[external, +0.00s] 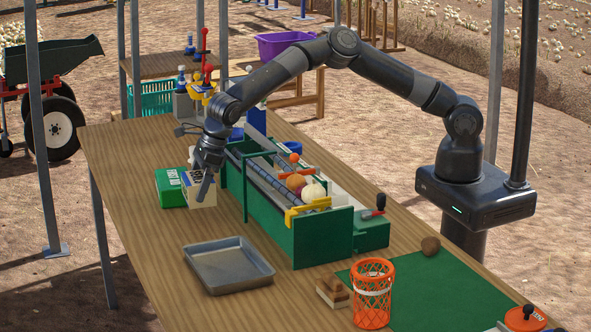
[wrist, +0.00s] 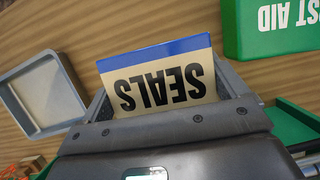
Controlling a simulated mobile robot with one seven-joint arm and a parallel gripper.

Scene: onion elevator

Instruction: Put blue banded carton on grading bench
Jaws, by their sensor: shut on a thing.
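The blue banded carton (wrist: 163,80) is cream with a blue band along one edge and the black word SEALS, upside down in the wrist view. My gripper (wrist: 170,100) is shut on it, one finger on each side. In the external view the carton (external: 201,197) is upright at the left of the long wooden bench (external: 150,150), partly hidden by my gripper (external: 204,182). I cannot tell whether its base touches the bench top.
A green first aid box (external: 170,188) stands close beside the carton. The green onion elevator (external: 322,238) with several onions stands to the right. A metal tray (external: 228,264) lies in front. Bare bench top lies between tray and carton.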

